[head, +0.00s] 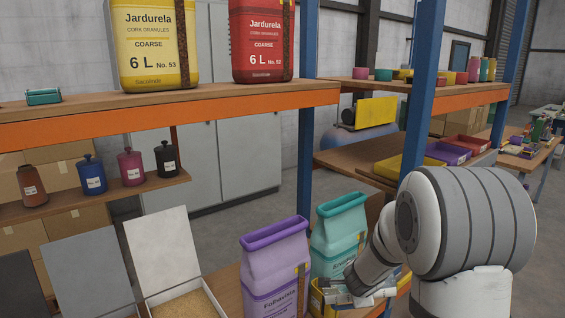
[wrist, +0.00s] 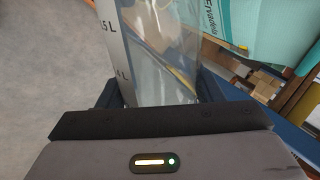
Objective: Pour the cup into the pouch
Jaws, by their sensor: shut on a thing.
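My gripper (wrist: 158,92) is shut on a clear cup (wrist: 155,45) with volume marks on its left wall; the cup fills the space between the dark fingers. I cannot tell what is in it. In the head view my gripper (head: 368,288) is low at the right, in front of the teal pouch. The open-topped teal pouch (head: 338,228) stands upright; part of it shows at the upper right of the wrist view (wrist: 272,30). A purple pouch (head: 272,262), also open at the top, stands to its left and nearer.
An open white box (head: 195,303) with tan grain stands at the lower left. Small lidded jars, among them a blue one (head: 91,175), line a low shelf. A yellow container (head: 153,45) and a red one (head: 262,40) stand on the upper shelf. A blue post (head: 308,110) rises behind the pouches.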

